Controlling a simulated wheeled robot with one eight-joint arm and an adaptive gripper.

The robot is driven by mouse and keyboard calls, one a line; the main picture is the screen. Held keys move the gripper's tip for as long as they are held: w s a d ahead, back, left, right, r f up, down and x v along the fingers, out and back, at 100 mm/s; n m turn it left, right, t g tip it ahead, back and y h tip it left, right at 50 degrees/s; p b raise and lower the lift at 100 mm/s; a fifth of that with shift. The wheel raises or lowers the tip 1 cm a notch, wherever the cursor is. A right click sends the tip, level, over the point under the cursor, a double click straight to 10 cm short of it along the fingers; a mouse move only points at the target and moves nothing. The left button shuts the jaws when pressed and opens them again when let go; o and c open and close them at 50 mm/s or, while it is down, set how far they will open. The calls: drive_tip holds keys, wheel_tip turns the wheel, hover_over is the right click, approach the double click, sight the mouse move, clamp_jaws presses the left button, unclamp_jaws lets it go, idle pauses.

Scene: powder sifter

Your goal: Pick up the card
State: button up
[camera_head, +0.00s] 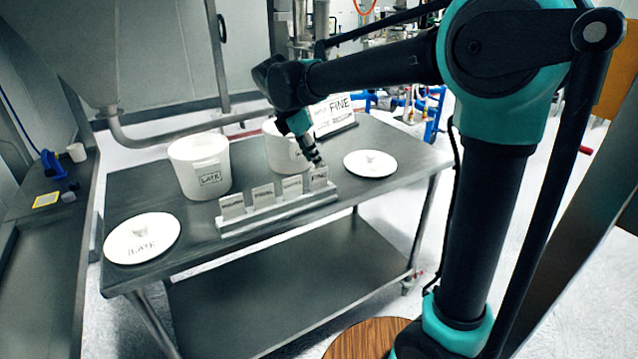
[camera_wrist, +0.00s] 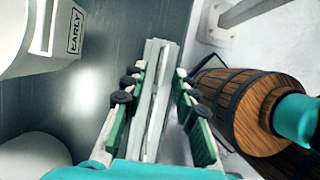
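Several small white cards stand upright in a row in a light grey slotted holder (camera_head: 278,214) near the table's front edge. The rightmost card (camera_head: 319,179) appears to read FINE. My gripper (camera_head: 316,163) is at the top of this rightmost card, pointing down from behind. In the wrist view my gripper (camera_wrist: 160,71) has its green-padded fingers apart, one row on each side of the holder (camera_wrist: 151,58) and the thin white edge of a card (camera_wrist: 158,108). Gaps show beside the card, so the fingers do not look closed on it.
A white bucket marked LATE (camera_head: 199,166) stands behind the holder. Another bucket (camera_head: 284,150), partly hidden by my arm, is marked EARLY in the wrist view (camera_wrist: 40,35). White lids lie left (camera_head: 120,247) and right (camera_head: 385,166). A FINE sign (camera_head: 341,108) stands behind. A wooden barrel (camera_wrist: 235,95) is nearby.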

sight(319, 172)
drive_tip(key=shift+s+x, duration=0.15)
drive_tip(key=shift+x, duration=1.4)
drive_tip(key=shift+s+x, duration=0.15)
drive_tip(key=shift+x, duration=1.4)
clamp_jaws()
